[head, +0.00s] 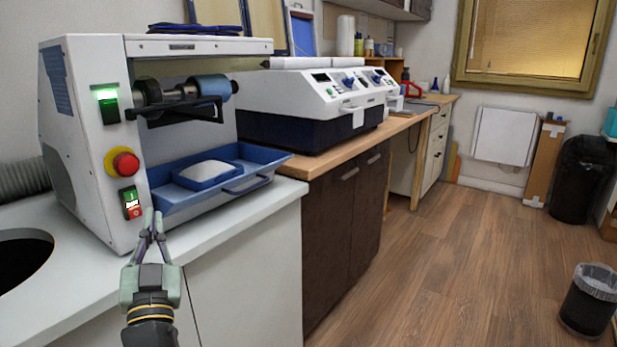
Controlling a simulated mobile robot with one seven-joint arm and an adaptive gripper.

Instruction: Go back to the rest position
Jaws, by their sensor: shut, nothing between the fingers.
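My gripper (148,214) is at the lower left of the head view, fingers pointing up and away, shut and empty. Its tips overlap the lower front of a white grinding machine (79,150) in the picture, close to a green and red switch (131,203). Whether the tips touch the switch cannot be told. The machine also has a lit green switch (107,103) and a red stop knob (125,163) on a yellow base.
A blue tray (245,185) sits under the machine's roller, on the white counter (232,236). A white two-unit machine (309,95) stands on the wooden-topped cabinet beyond. A round dark hole (22,258) is at the left. The wooden floor (455,255) is clear; a bin (589,299) stands right.

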